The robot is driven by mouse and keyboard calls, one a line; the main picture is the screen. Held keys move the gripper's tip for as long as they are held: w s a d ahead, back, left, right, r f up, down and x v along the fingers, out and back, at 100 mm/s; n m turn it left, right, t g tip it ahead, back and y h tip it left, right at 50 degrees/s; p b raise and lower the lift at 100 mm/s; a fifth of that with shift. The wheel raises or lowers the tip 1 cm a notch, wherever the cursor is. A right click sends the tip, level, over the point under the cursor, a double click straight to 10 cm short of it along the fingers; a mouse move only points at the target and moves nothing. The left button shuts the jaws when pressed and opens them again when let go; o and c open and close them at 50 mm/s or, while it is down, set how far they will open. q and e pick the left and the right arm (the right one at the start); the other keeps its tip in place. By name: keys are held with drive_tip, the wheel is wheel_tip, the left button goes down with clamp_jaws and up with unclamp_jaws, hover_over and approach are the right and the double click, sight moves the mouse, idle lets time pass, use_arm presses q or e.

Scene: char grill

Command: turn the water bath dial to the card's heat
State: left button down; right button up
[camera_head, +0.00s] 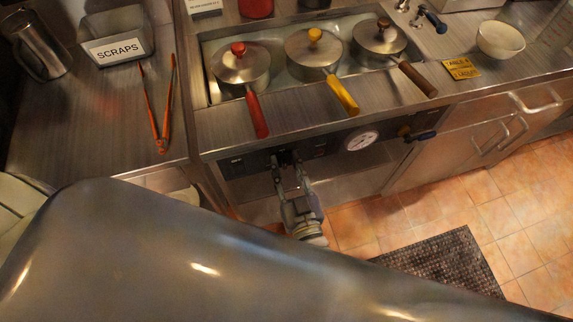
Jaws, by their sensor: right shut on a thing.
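The water bath (210,65) is a sunken steel well in the counter with three lidded pots in it. Its dark control panel (325,146) is on the counter's front face. My right gripper (287,160) reaches up to this panel and is shut on the dial, which its fingers mostly hide. The dial's setting cannot be read. A white card (205,8) with small print stands at the top edge. A yellow card (461,68) lies on the counter at right. The print on both is too small to read surely. My left gripper is out of view.
The pots have red (241,66), yellow (314,50) and brown (380,38) knobs, with handles over the front edge. Orange tongs (160,115) and a scraps bin (117,38) are at left.

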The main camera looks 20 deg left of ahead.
drive_tip(key=shift+m, duration=0.3)
drive_tip(key=shift+w+d+m+p, duration=0.15)
drive_tip(key=shift+m+p, duration=0.2)
drive_tip(key=shift+m, duration=0.65)
drive_tip(key=shift+c, duration=0.2)
drive_tip(key=m, duration=0.3)
drive_tip(key=shift+w+d+f+m, duration=0.1)
drive_tip(key=shift+d+m, duration=0.1)
drive_tip(key=shift+m, duration=0.1)
drive_tip(key=m, duration=0.5)
drive_tip(key=shift+w+d+f+b, duration=0.15)
drive_tip(key=shift+d+f+b, duration=0.05)
drive_tip(key=shift+f+b, duration=0.1)
drive_tip(key=shift+m, duration=0.4)
drive_tip(key=o, duration=1)
drive_tip(key=shift+o, duration=0.2)
